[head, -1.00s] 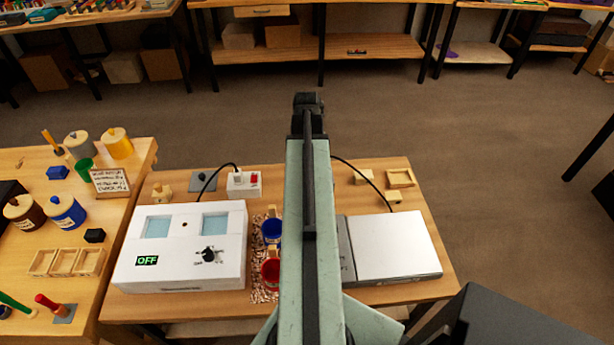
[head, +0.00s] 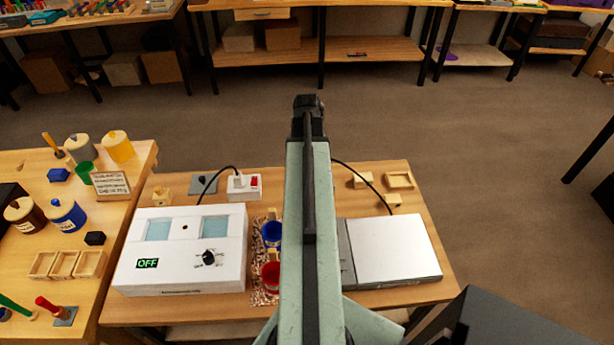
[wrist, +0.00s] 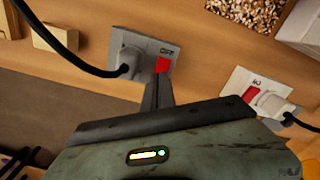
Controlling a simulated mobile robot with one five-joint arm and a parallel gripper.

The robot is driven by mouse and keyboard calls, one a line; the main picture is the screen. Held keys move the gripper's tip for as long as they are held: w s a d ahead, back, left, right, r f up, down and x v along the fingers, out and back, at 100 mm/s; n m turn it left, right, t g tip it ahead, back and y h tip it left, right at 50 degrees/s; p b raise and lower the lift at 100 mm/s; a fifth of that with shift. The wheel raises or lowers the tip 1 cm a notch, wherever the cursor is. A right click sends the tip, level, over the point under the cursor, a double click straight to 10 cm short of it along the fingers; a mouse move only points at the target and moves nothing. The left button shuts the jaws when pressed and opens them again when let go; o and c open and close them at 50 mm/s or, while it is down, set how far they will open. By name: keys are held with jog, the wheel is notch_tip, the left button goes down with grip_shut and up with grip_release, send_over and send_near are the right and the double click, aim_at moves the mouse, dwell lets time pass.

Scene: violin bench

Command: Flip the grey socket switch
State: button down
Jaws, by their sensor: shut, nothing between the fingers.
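The grey socket (wrist: 125,45) shows in the wrist view, left of the picture's middle. A grey plug with a black cable sits in it. Its red switch (wrist: 162,65) is beside the plug, and a label above it reads OFF. My gripper (wrist: 158,78) is shut and empty, its tips at the lower edge of the red switch. I cannot tell whether they touch it. In the head view my arm hides the grey socket, and my gripper (head: 308,102) shows end-on at the arm's far end.
A white socket (wrist: 240,85) with its own red switch and plug is to the right in the wrist view; it also shows in the head view (head: 244,190). A white box reading OFF (head: 180,270) and a white-topped device (head: 395,250) flank my arm. Small wooden pieces lie behind the device.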

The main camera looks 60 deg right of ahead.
notch_tip(320, 180, up, 6)
jog(key=p, duration=0.5)
jog(key=shift+f, duration=0.15)
jog(key=shift+w, duration=0.1)
jog(key=w+a+n, duration=0.6)
jog(key=w+a, duration=1.3)
jog(key=a, duration=0.3)
jog(key=shift+n, duration=0.5)
jog(key=w+a, duration=0.1)
jog(key=a, duration=1.8)
jog(key=w+a, duration=0.1)
jog(key=a, duration=0.8)
jog(key=shift+w+a, duration=0.25)
jog(key=shift+w, duration=0.05)
jog(key=shift+s+d+m, duration=0.15)
jog(key=shift+m, duration=0.95)
